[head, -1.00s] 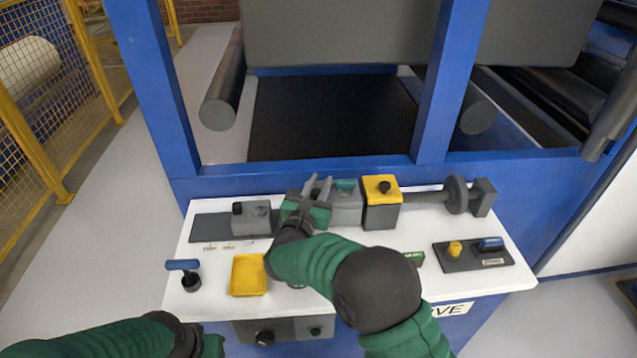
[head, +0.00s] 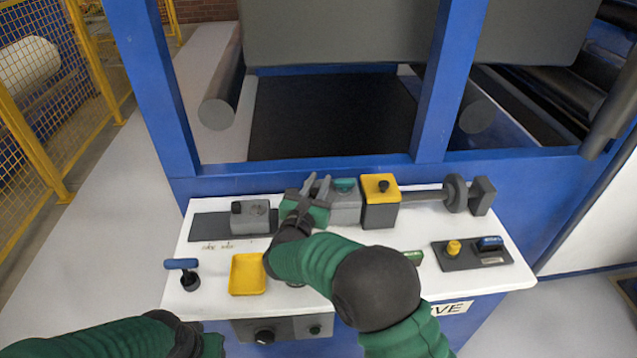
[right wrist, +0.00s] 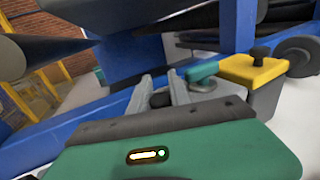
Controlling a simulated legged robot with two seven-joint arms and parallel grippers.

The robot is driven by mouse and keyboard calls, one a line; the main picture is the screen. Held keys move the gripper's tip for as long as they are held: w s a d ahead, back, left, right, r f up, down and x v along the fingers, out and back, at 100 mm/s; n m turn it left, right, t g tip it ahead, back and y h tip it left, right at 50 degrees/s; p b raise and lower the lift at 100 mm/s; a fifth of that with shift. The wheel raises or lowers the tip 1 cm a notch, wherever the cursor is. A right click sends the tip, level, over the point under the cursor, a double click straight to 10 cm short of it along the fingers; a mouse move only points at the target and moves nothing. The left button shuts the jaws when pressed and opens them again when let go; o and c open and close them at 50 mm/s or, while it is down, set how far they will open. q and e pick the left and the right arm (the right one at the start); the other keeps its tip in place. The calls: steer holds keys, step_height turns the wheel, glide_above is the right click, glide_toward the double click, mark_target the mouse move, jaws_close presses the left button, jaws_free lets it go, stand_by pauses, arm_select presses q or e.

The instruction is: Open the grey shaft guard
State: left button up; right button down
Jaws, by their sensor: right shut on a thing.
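A grey box-like guard (head: 345,208) stands on the white bench in the head view, left of a yellow-topped box. It also shows in the right wrist view (right wrist: 218,86), with a green handle on top. My right gripper (head: 318,186) is at the left side of this guard, pointing away from me. In the right wrist view its fingers (right wrist: 160,90) are closed on a black knob (right wrist: 160,100). What the knob sits on is hidden. My left arm is at the lower left; its gripper (head: 212,345) is only partly in view, fingers not visible.
The yellow-topped box (head: 380,205) and a shaft with discs (head: 455,194) are to the right. Another grey block (head: 252,217), a yellow tray (head: 248,274) and a blue-handled lever (head: 182,265) are left. Blue machine posts rise behind the bench.

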mark_target(317, 181)
stand_by(0.6)
steer(key=shift+w+r+n+g+p, duration=0.3)
steer(key=shift+r+g+p, duration=0.3)
steer(key=shift+p, duration=0.45)
steer(key=g+p, duration=0.1)
steer(key=p, duration=0.2)
steer(key=w+n+g+y+p, duration=0.1)
steer(key=g+p, duration=0.1)
steer(key=p, duration=0.2)
steer(key=w+r+g+p, duration=0.1)
steer(key=p, duration=0.2)
steer(key=shift+w+n+g+y+p, duration=0.2)
steer(key=shift+n+g+y+p, duration=0.1)
steer(key=shift+p, duration=0.05)
steer(key=shift+w+f+g+p, duration=0.15)
steer(key=shift+f+g+p, duration=0.15)
steer(key=shift+p, duration=0.25)
steer(key=c, duration=1.6)
jaws_free()
steer(key=shift+o, duration=0.3)
steer(key=shift+w, duration=0.15)
steer(key=b+v, duration=0.1)
steer(key=v, duration=1.5)
steer(key=shift+s+a, duration=0.3)
